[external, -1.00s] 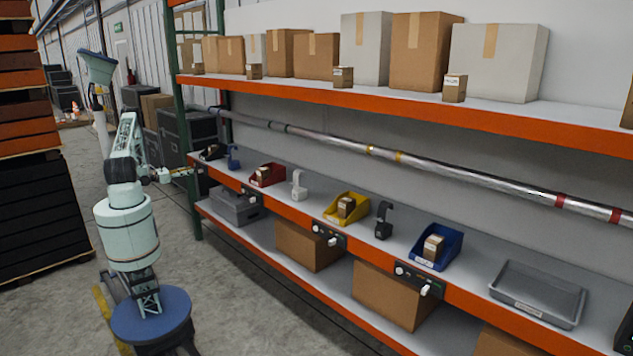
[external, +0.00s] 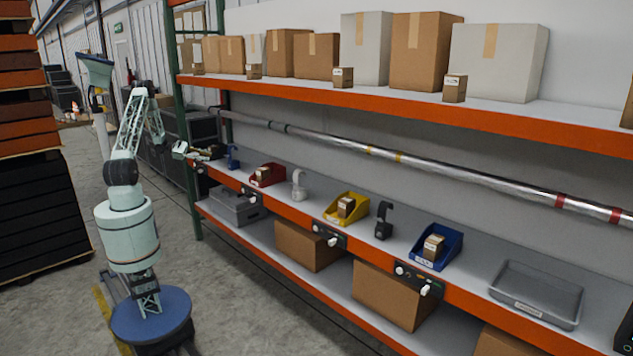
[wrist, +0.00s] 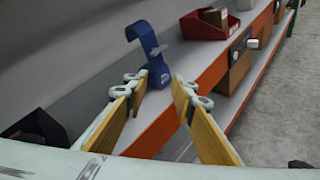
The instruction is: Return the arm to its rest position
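My arm (external: 128,150) stands on its round blue base at the left of the external view, its upper link raised and its wrist turned toward the shelf. My gripper (external: 208,153) is small there, at the far left end of the middle shelf. In the wrist view my gripper (wrist: 159,88) shows two yellow-faced fingers spread apart with nothing between them. A blue hook-shaped stand (wrist: 155,60) is on the shelf beyond the fingertips; it also shows in the external view (external: 233,157). I cannot tell the exact gap between them.
The middle shelf holds a red bin (external: 267,175), a white stand (external: 298,186), a yellow bin (external: 358,212), a dark stand (external: 383,222), a blue bin (external: 450,243) and a grey tray (external: 537,293). A metal pipe (external: 330,142) runs above. Stacked pallets (external: 40,215) stand left.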

